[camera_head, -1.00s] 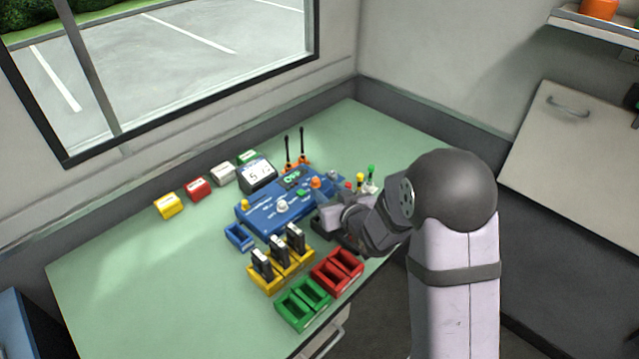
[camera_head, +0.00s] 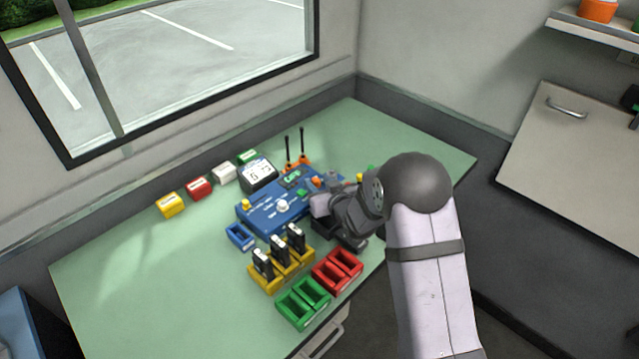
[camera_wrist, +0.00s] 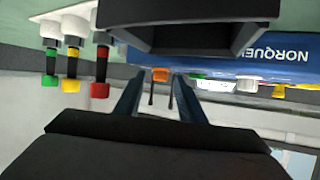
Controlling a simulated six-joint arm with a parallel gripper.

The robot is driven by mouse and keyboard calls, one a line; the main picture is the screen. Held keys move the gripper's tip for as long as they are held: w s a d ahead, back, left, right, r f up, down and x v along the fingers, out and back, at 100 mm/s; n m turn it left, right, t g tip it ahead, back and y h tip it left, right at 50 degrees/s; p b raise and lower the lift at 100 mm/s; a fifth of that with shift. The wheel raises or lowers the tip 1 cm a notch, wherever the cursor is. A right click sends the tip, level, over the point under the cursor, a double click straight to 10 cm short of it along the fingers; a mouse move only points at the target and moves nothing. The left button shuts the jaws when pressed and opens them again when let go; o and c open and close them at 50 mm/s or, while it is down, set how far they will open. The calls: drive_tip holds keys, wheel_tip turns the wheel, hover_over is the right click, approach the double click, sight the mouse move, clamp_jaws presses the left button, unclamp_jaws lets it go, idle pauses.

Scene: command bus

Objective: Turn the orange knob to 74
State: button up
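The orange knob (camera_head: 316,182) sits at the right part of the blue panel (camera_head: 262,222) in the head view. In the wrist view the orange knob (camera_wrist: 160,75) appears between the tips of my two fingers. My gripper (camera_wrist: 158,84) is open, with a gap on both sides of the knob; I cannot tell whether the fingertips reach around it or stop short. In the head view my gripper (camera_head: 322,194) is beside the knob, its fingers largely hidden. A small screen (camera_head: 291,179) on the panel is lit, but its reading is too small to tell.
A display box (camera_head: 258,174) stands behind the panel. Black antennas on an orange base (camera_head: 298,162) stand near the knob. Yellow (camera_head: 267,285), red (camera_head: 337,281) and green bins (camera_head: 304,308) lie in front. In the wrist view, capped posts (camera_wrist: 73,60) stand at left. The table's left side is clear.

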clamp_jaws()
